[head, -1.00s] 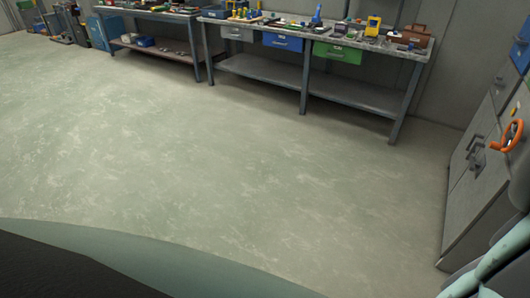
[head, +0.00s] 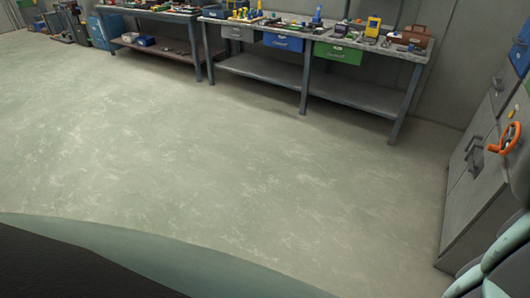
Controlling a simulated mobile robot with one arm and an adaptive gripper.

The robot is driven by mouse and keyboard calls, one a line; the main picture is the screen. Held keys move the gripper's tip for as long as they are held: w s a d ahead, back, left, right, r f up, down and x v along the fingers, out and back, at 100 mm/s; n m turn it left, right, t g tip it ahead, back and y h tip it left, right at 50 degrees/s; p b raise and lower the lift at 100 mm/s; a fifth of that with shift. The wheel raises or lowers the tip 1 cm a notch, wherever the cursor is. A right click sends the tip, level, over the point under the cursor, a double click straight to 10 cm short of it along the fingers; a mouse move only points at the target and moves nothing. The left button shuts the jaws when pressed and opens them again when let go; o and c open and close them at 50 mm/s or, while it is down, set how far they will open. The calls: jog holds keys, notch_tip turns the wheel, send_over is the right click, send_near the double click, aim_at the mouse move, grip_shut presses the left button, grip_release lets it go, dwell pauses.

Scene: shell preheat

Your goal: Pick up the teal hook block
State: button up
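I cannot make out a teal hook block in the head view. Small tools and parts crowd the far workbench (head: 353,94), too small to tell apart at this distance. A blue upright piece (head: 317,16) and a yellow device (head: 373,27) stand among them. My gripper is not in view. Only rounded links of my arm show at the lower right edge, and part of my body covers the bottom left.
Open, bare floor (head: 220,150) fills the middle. A second workbench (head: 165,55) and a blue cabinet (head: 100,30) stand at the back left. A grey cabinet (head: 470,205) stands on the right, with an orange wheel-like handle (head: 505,138) near it.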

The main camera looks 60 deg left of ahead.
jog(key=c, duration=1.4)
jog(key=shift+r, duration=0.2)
